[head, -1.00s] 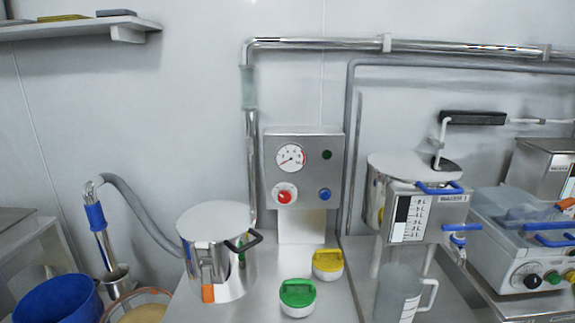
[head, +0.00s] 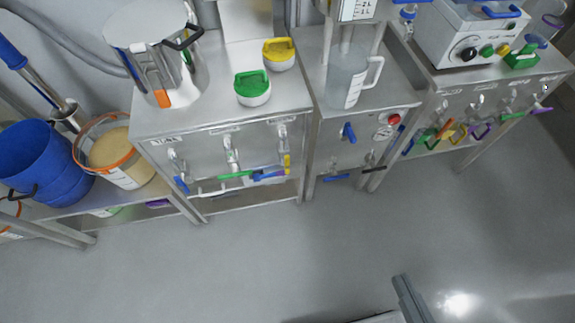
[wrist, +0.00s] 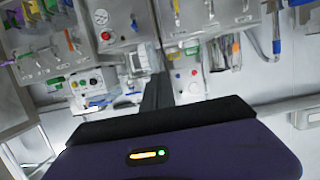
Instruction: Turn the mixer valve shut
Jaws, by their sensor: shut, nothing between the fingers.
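Several valves with coloured handles sit on the bench fronts in the head view. The left front has a blue lever (head: 181,184), a green lever (head: 236,175) and a yellow lever (head: 287,163). The middle front has a blue handle (head: 349,132). The right front has several more coloured levers. The labels are too small to read, so I cannot tell which valve is the mixer's. My gripper (wrist: 157,88) shows in the wrist view as dark fingers, shut and empty, apart from the benches. The gripper's fingers do not show in the head view.
A steel pot (head: 155,45), a green-lidded tub (head: 252,88), a yellow-lidded tub (head: 278,53) and a clear jug (head: 347,75) stand on the benches. A blue bucket (head: 42,160) and an orange-rimmed tub (head: 118,150) are at left. The floor (head: 290,260) in front is clear.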

